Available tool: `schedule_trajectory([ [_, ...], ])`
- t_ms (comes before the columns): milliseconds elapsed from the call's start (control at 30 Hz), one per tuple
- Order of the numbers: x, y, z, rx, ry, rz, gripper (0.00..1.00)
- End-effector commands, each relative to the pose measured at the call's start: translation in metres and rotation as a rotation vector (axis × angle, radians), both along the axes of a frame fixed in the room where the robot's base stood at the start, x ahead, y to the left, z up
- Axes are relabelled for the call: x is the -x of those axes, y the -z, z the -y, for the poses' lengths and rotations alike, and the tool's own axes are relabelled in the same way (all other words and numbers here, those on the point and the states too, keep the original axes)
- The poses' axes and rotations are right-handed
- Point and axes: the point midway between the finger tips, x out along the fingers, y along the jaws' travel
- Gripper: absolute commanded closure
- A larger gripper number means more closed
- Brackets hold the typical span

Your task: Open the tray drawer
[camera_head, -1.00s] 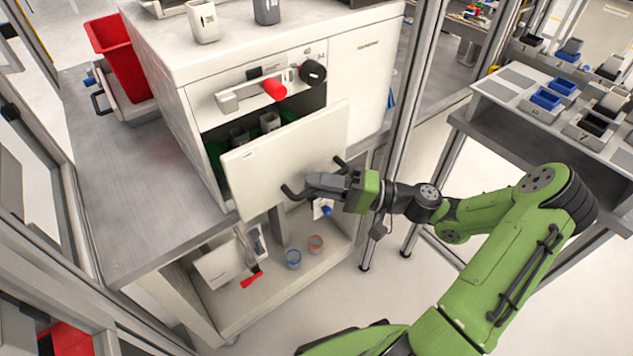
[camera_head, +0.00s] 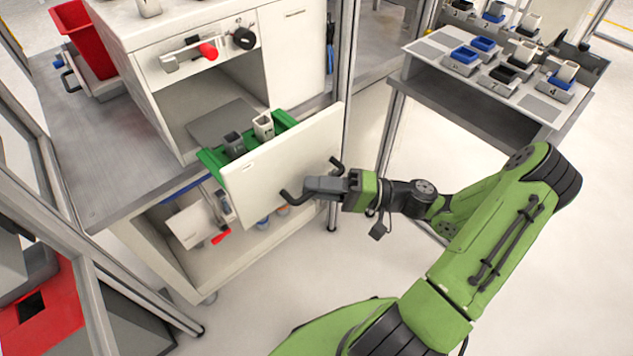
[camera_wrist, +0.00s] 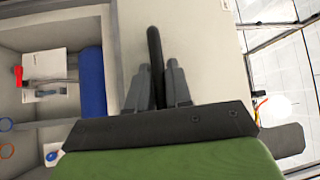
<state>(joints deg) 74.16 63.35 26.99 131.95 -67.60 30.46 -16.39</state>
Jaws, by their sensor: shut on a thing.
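The tray drawer's white front panel (camera_head: 270,170) stands well out from the white cabinet (camera_head: 180,60) in the head view. Behind it a green tray (camera_head: 212,160) shows, carrying a dark cup (camera_head: 234,145) and a light cup (camera_head: 264,127). A dark bar handle (camera_head: 290,196) runs across the front panel. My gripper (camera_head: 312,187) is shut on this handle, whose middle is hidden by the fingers. In the wrist view the handle (camera_wrist: 154,50) passes between my two grey fingers (camera_wrist: 156,88).
A lower shelf (camera_head: 255,250) under the drawer holds small items, partly hidden. A metal frame post (camera_head: 345,60) stands right of the cabinet. A side table (camera_head: 425,60) with several small bins stands at the back right. Open floor (camera_head: 300,290) lies in front of the cabinet.

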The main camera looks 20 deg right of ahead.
Motion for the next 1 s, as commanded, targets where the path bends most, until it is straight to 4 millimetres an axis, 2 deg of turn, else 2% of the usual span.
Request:
schedule_trajectory([
  [433,0.0001,0.0004,0.0005,0.001,0.002,-0.001,1.00],
  [467,0.0000,0.0004,0.0005,0.001,0.002,-0.001,0.76],
  [567,0.0001,0.0003,0.0005,0.000,0.002,0.000,0.61],
  [1000,0.0011,0.0000,0.0027,-0.001,0.002,0.001,0.61],
])
